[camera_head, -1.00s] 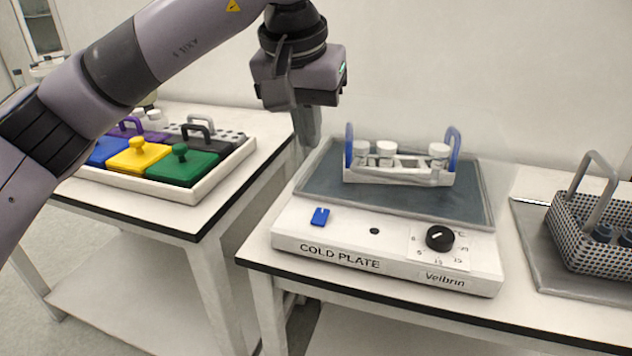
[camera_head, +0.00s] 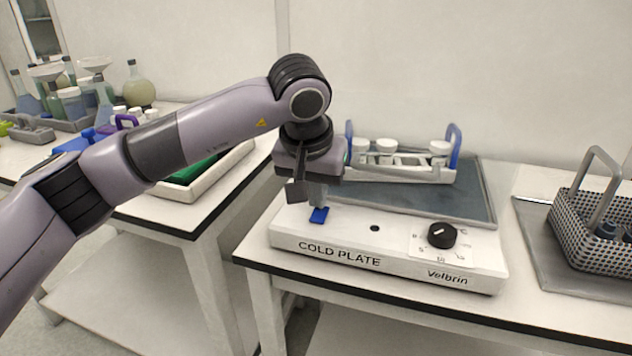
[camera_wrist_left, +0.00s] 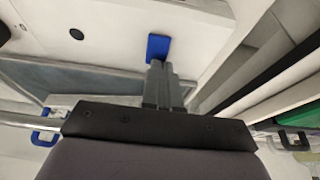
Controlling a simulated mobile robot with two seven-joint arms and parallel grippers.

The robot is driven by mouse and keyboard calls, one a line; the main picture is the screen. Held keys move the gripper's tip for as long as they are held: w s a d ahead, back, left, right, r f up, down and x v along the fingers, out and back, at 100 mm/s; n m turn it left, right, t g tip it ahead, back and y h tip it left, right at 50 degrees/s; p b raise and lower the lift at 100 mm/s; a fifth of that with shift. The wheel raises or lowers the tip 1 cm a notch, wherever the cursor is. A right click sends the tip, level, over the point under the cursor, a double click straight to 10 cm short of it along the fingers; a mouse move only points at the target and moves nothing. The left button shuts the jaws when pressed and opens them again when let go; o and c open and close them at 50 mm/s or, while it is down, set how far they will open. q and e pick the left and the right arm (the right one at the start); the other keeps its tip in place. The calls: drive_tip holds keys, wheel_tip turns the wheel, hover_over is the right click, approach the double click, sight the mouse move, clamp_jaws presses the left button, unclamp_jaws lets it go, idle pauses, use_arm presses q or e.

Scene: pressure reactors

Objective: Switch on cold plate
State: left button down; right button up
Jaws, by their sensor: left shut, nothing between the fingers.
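The cold plate (camera_head: 345,237) is a white box with a grey top on the table. Its blue switch (camera_head: 319,215) is at the front left, and a black dial (camera_head: 441,235) is at the front right. My left gripper (camera_head: 318,203) is shut and empty, pointing down at the switch. In the left wrist view, the closed fingertips (camera_wrist_left: 157,64) are at the edge of the blue switch (camera_wrist_left: 158,47); I cannot tell whether they touch it. My right gripper is in neither view.
A white rack (camera_head: 400,172) with blue handles and white-capped vials stands on the plate's grey top. A perforated metal basket (camera_head: 580,235) stands to the right. On the left table are a white tray (camera_head: 190,196) and glassware (camera_head: 138,92). The plate's front face is clear.

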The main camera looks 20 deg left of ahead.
use_arm(q)
drive_tip(key=shift+w+g+p, duration=0.1)
drive_tip(key=shift+g+p, duration=0.2)
drive_tip(key=shift+p, duration=0.4)
drive_tip(key=shift+f, duration=0.35)
drive_tip(key=shift+s, duration=0.8)
